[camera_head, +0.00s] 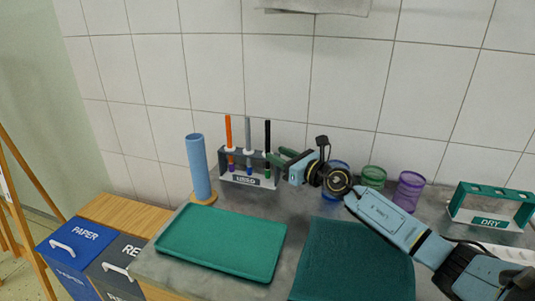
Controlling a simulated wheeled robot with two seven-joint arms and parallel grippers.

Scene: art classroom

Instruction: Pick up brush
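A rack labelled USED (243,178) stands at the back of the counter. It holds three upright brushes: one with an orange handle (228,132), one with a grey handle (248,134) and one with a black handle (267,135). My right gripper (275,155) reaches in from the right, with its fingertips close to the black-handled brush. Its two fingers show apart. I cannot tell whether they touch the brush or stand on both sides of it. My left gripper is not in view.
A blue cylinder (198,168) stands left of the rack. A green tray (222,242) and a teal mat (350,265) lie in front. Green (374,176) and purple (409,191) cups stand behind my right arm. A DRY rack (489,208) stands at right.

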